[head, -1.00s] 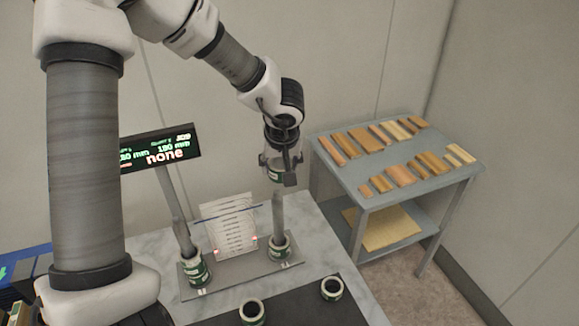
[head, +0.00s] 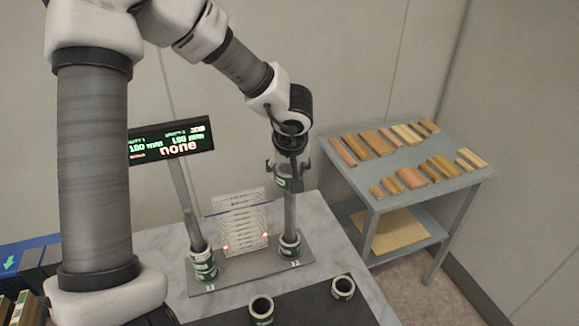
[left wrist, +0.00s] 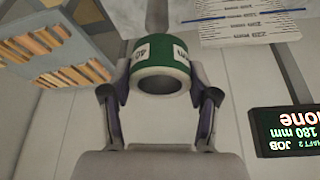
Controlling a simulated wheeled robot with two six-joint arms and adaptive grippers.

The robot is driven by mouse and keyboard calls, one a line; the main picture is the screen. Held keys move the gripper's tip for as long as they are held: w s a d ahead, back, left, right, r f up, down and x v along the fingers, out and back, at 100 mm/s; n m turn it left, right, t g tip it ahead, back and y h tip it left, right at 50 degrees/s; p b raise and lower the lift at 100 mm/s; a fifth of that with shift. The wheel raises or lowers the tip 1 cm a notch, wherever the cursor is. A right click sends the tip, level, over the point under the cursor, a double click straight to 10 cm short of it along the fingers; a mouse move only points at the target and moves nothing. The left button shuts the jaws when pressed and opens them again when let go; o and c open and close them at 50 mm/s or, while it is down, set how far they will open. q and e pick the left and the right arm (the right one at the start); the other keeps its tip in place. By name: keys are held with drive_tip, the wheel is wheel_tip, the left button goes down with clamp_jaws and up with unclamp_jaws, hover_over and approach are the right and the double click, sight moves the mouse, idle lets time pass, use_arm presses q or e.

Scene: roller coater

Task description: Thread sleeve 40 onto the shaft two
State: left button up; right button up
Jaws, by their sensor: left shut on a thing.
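My left gripper (head: 287,172) is shut on a green sleeve with white labels (head: 284,184). In the left wrist view a label on this sleeve (left wrist: 163,62) reads 40, and its open end shows between the fingers. The sleeve is at the top of the right grey shaft (head: 290,213); I cannot tell whether the shaft tip is inside it. A sleeve (head: 289,246) sits around the foot of that shaft. The left shaft (head: 181,195) leans in the picture, with green-and-white sleeves (head: 204,266) at its foot. My right gripper is not in view.
A white marked scale card (head: 240,222) stands between the shafts on a grey base plate (head: 248,272). Two loose sleeves (head: 261,310) (head: 343,288) stand on a dark mat in front. A display (head: 172,140) reads "none". A grey side table (head: 375,184) holds wooden pieces.

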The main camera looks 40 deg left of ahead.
use_arm(q)
drive_tip(key=shift+w, duration=0.1)
drive_tip(key=shift+s+f, duration=0.15)
drive_tip(key=shift+s, duration=0.05)
drive_tip(key=shift+w+f+b, duration=0.3)
drive_tip(key=shift+f+b, duration=0.2)
drive_tip(key=shift+f, duration=0.8)
drive_tip(key=shift+f, duration=0.1)
drive_tip(key=shift+w+f+b, duration=0.1)
drive_tip(key=shift+f+b, duration=0.45)
drive_tip(key=shift+f, duration=0.5)
